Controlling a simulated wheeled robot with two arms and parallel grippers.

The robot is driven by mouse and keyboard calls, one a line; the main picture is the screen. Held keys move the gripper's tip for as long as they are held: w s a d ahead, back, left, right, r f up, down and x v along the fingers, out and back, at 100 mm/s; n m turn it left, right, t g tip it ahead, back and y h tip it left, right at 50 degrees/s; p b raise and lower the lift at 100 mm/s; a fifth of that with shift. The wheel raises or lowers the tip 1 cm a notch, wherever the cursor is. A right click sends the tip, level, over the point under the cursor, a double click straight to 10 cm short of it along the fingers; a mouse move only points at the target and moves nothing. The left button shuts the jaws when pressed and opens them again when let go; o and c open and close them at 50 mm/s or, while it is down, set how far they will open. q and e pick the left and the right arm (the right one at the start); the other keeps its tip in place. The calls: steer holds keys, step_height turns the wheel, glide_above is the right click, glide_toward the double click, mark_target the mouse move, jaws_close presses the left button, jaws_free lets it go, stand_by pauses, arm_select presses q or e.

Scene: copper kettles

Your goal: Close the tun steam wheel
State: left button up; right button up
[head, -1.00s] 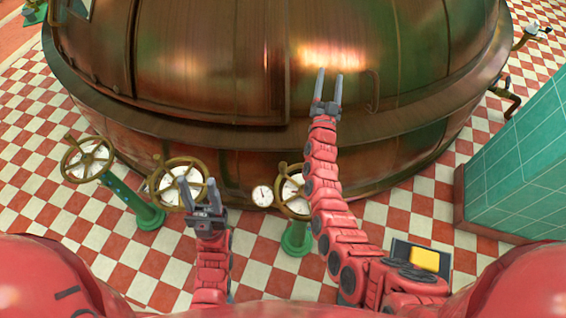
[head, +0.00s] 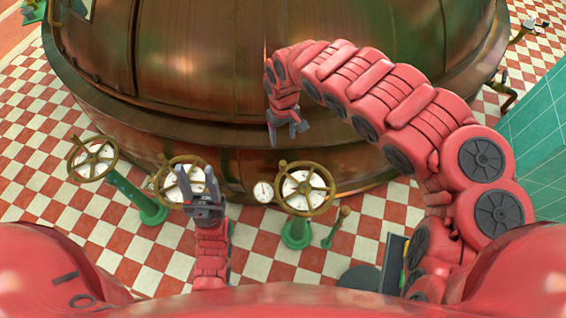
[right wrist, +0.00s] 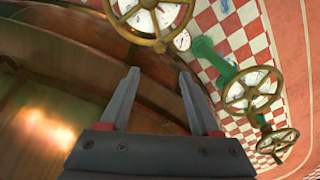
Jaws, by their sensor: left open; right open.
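Three brass handwheels with white dials stand on green posts before the copper vessel: a left wheel (head: 93,158), a middle wheel (head: 166,184) and a right wheel (head: 304,189). I cannot tell which is the tun steam wheel. My right gripper (head: 287,138) is open and empty, pointing down beyond the right wheel, apart from it. In the right wrist view its open fingers (right wrist: 158,75) have nothing between them, and a near wheel (right wrist: 150,12) shows at the top. My left gripper (head: 197,172) is open, pointing up, and partly covers the middle wheel; whether it touches cannot be told.
The big copper vessel (head: 200,60) fills the back, with a protruding rim just behind the wheels. A small round gauge (head: 263,192) sits left of the right wheel. A short green lever post (head: 336,226) stands at its right. A teal tiled block (head: 540,145) stands far right.

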mark_target(282, 163)
step_height(282, 163, down, 16)
steer(key=shift+a+f+b, duration=0.15)
steer(key=shift+b, duration=0.25)
steer(key=shift+f, duration=0.45)
jaws_close()
steer(key=shift+d, duration=0.2)
stand_by(1.0)
